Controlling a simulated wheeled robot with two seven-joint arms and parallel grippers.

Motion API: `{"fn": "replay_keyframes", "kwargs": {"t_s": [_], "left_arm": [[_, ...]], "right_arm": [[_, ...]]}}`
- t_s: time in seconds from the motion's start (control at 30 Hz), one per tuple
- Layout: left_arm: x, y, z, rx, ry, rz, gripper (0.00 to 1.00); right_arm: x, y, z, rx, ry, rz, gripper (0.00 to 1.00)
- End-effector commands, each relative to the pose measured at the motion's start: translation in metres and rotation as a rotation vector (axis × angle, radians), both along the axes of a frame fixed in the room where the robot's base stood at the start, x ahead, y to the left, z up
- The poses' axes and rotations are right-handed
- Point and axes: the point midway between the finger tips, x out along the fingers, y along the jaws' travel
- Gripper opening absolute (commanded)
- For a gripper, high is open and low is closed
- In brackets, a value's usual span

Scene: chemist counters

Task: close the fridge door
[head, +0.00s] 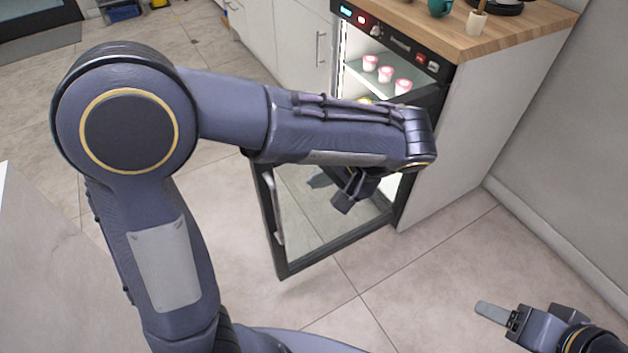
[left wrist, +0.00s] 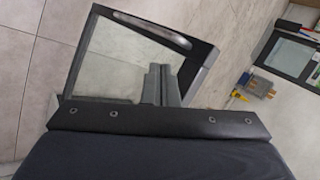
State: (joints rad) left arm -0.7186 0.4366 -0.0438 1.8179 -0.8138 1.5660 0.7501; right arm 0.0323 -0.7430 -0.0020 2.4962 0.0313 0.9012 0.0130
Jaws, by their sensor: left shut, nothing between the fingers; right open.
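The fridge door (head: 310,215) is a black frame with a glass pane and a pale handle (head: 276,210). It stands wide open, swung out from the fridge (head: 350,50) under the wooden counter. My left arm crosses in front of the fridge opening and hides part of it. My left gripper (head: 325,182) is shut and empty, over the glass of the door. In the left wrist view its fingers (left wrist: 160,85) overlap the door (left wrist: 125,60); I cannot tell whether they touch it. My right gripper (head: 495,316) is at the lower right, far from the door.
Pink-topped jars (head: 386,73) stand on a lit shelf inside the fridge. A teal mug (head: 440,7) and other items stand on the wooden counter (head: 475,35). A wall (head: 580,150) lies to the right. The tiled floor in front of the door is clear.

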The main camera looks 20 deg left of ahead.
Motion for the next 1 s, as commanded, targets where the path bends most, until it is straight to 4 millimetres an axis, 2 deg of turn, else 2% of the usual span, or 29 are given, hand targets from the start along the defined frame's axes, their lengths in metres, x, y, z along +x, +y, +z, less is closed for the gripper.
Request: {"fn": "replay_keyframes", "kwargs": {"t_s": [0.1,0.33,0.43,0.6,1.0], "left_arm": [[0.002,0.018,-0.025,0.001,0.004,0.005,0.00],[0.008,0.047,-0.062,-0.001,0.004,0.003,0.00],[0.012,0.063,-0.063,-0.003,0.002,0.005,0.00],[0.015,0.078,-0.067,-0.003,0.002,0.001,0.00],[0.016,0.082,-0.067,-0.002,0.003,0.000,0.00]], "right_arm": [[0.000,0.000,-0.011,0.000,0.000,0.000,0.62],[0.000,0.000,-0.023,0.000,0.000,0.000,0.62],[0.000,0.000,-0.025,0.000,0.000,0.000,0.62],[0.000,0.000,-0.027,0.000,0.000,0.000,0.62],[0.000,0.000,-0.028,0.000,0.000,0.000,0.62]]}}
